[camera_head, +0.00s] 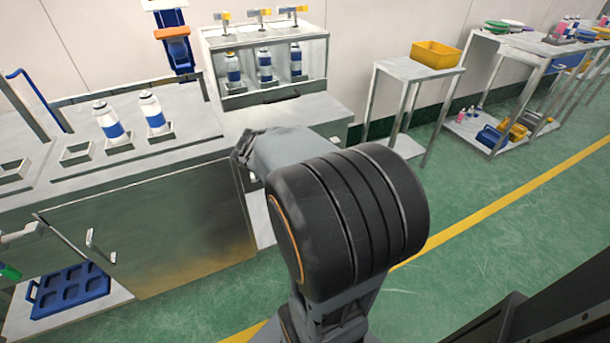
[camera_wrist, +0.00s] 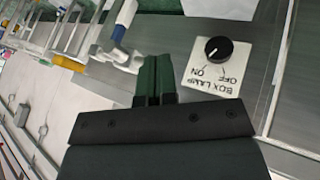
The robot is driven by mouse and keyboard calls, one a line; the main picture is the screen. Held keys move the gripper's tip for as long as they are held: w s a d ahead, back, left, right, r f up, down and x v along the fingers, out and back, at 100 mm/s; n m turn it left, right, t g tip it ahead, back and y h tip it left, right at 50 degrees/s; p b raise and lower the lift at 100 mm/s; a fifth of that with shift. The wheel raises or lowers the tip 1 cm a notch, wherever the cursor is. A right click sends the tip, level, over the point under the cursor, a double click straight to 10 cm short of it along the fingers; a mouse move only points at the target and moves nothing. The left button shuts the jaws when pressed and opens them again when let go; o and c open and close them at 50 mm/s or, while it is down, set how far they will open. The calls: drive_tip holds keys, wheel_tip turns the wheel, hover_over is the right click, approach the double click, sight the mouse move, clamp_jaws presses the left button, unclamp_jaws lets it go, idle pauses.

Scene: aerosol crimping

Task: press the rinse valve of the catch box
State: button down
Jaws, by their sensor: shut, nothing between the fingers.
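A box with a clear front (camera_head: 231,103) stands against the wall in the head view, with several white and blue cans inside; I take it to be the catch box. Three fittings with yellow parts (camera_head: 260,13) stand on its top. I cannot tell whether one of these is the rinse valve, and no part is labelled as such. In the wrist view my gripper (camera_wrist: 151,62) is shut and empty, its green fingers together. They are beside a white plate marked BOX LAMP (camera_wrist: 207,78) with a black knob (camera_wrist: 218,50). In the head view my arm mostly hides the gripper.
Two white and blue cans (camera_head: 107,120) (camera_head: 152,112) stand in holders on the left bench (camera_head: 190,95). A blue tray (camera_head: 70,290) lies on a low shelf. A small table with a yellow bin (camera_head: 435,54) stands to the right. Green floor is open at right.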

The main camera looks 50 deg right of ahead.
drive_tip(key=d+f+b, duration=0.2)
drive_tip(key=d+f, duration=0.6)
drive_tip(key=d, duration=0.1)
drive_tip(key=shift+d, duration=0.2)
drive_tip(key=shift+w, duration=0.1)
idle(0.4)
